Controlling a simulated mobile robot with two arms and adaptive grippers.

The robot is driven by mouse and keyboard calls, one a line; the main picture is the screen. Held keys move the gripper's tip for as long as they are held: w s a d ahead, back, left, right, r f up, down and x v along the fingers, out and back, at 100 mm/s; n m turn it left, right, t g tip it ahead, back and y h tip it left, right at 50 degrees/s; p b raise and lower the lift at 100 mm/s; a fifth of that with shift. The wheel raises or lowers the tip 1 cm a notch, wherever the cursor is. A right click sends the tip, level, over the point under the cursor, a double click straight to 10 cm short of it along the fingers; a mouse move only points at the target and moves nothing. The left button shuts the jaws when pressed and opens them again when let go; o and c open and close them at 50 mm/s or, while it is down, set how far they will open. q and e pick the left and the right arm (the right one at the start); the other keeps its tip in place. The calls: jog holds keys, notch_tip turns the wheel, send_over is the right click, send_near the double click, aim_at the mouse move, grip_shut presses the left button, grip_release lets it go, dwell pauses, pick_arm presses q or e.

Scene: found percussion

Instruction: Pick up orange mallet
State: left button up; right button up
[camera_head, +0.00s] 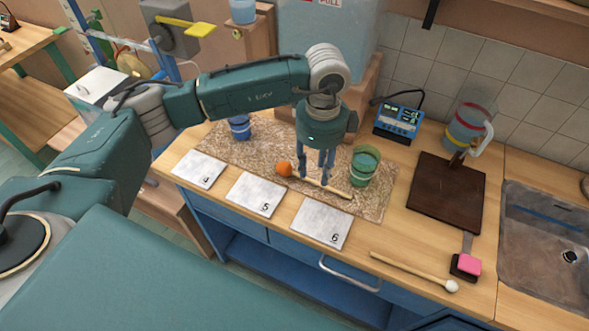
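The orange mallet lies on the brown speckled mat (225,148). Its round orange head (284,169) is at the left, and its pale wooden handle (340,192) runs down to the right. My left gripper (315,181) points down over the handle just right of the head. Its two fingers are apart, and the fingertips are close to the handle. They hide part of it, and I cannot tell whether they touch it. My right gripper is not in view.
A green cup (364,165) stands close right of the gripper, and a blue cup (239,128) stands to its left. White cards (255,195) lie along the front. A white-headed mallet (415,272), a dark board (447,193) and a sink (545,245) are to the right.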

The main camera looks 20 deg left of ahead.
aim_at(316, 184)
pick_arm(q)
jog(key=shift+w+f, duration=0.15)
jog(key=shift+f, duration=0.25)
jog(key=f+p, duration=0.2)
jog(key=f, duration=0.2)
jog(key=shift+w+f, duration=0.1)
jog(key=shift+w, duration=0.1)
jog(key=shift+f, duration=0.55)
jog(key=shift+c, duration=0.2)
jog(key=c, duration=0.4)
grip_shut()
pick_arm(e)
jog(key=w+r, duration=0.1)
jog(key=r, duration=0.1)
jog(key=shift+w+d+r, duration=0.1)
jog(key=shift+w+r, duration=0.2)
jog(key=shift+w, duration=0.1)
